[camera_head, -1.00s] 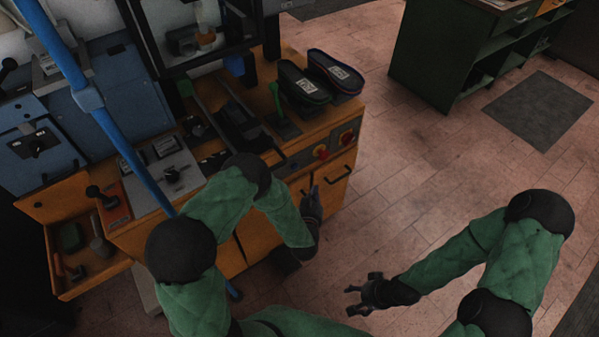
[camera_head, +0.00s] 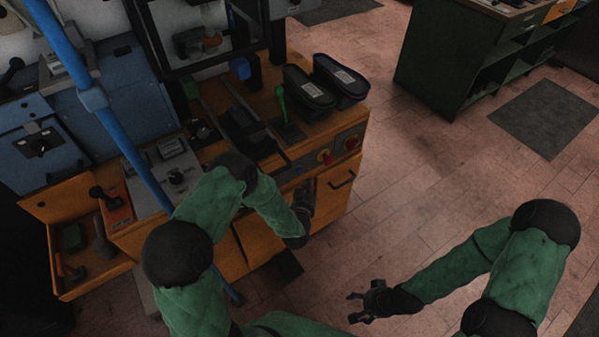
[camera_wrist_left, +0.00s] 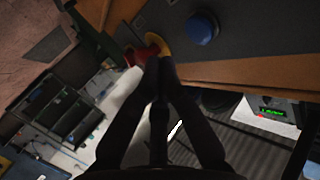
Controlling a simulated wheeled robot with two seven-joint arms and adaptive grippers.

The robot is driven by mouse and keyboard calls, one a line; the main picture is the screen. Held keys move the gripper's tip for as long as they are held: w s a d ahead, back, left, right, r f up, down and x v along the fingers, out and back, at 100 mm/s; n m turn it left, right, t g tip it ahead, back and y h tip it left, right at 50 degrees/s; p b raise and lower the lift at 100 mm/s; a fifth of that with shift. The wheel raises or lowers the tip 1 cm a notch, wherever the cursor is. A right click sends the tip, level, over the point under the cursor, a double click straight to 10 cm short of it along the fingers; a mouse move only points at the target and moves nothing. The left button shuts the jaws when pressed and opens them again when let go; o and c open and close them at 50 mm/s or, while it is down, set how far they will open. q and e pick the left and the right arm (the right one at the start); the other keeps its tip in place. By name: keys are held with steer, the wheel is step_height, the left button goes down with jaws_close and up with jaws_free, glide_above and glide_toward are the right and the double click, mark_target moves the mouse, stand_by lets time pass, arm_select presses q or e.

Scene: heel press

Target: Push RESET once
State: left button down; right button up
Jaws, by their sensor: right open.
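A control panel (camera_head: 310,163) runs along the front edge of the orange bench. It carries a yellow-ringed red button (camera_head: 325,157) and a second red one (camera_head: 351,144). In the left wrist view a blue round button (camera_wrist_left: 202,28) sits on the dark panel, right of the yellow-and-red button (camera_wrist_left: 155,46). No RESET label is legible. My left gripper (camera_head: 305,190) is just in front of and below the panel. In its wrist view its fingertips (camera_wrist_left: 160,60) meet, empty, and overlap the yellow-and-red button; contact cannot be told. My right gripper (camera_head: 358,303) is open and empty above the floor.
Two dark shoe-like pieces (camera_head: 307,87) and a green-handled lever (camera_head: 282,104) are on the bench top. An open drawer (camera_head: 92,262) with tools juts out at left. A green cabinet (camera_head: 440,65) stands at the back.

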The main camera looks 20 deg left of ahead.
arm_select(q)
steer(key=shift+w+a+b, duration=0.45)
steer(key=shift+w+a, duration=0.4)
steer(key=shift+a, duration=0.3)
steer(key=shift+w+a, duration=0.1)
stand_by(0.7)
steer(key=shift+w+a, duration=0.15)
steer(key=shift+a, duration=0.05)
steer(key=shift+w+a+b, duration=0.3)
steer(key=shift+a+b, duration=0.1)
steer(key=shift+b, duration=0.05)
stand_by(1.1)
steer(key=shift+d, duration=0.1)
steer(key=shift+s+d, duration=0.55)
steer(key=shift+d, duration=0.05)
steer(key=shift+d, duration=0.1)
steer(key=s+d, duration=0.3)
steer(key=shift+d+p, duration=0.35)
